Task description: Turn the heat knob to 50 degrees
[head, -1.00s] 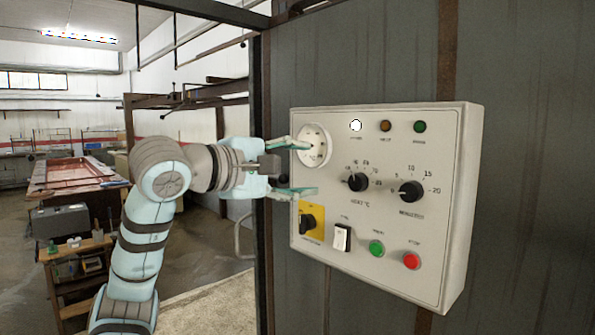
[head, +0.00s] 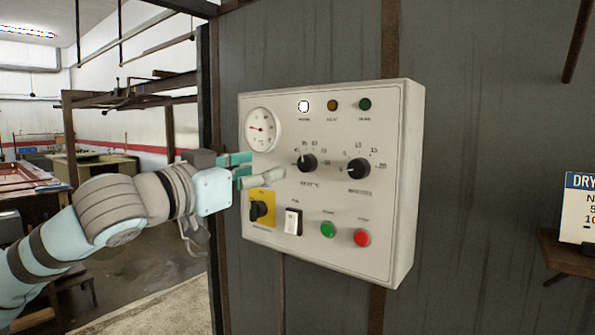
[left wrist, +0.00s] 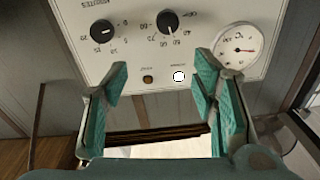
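The heat knob (head: 307,163) is black and round, on the white control panel (head: 390,200), left of the similar minutes knob (head: 358,167). Its white mark points to the upper left; the scale is too small to read surely. My left gripper (head: 264,166) is open and empty, left of the heat knob and under the gauge, with its lower finger close to the knob. In the left wrist view the panel appears upside down. The heat knob (left wrist: 168,22) lies beyond the gap between the green fingers of the left gripper (left wrist: 163,72), apart from both. My right gripper is out of view.
A round gauge (head: 262,130) is above the gripper. A sign (head: 580,210) stands on a shelf at right.

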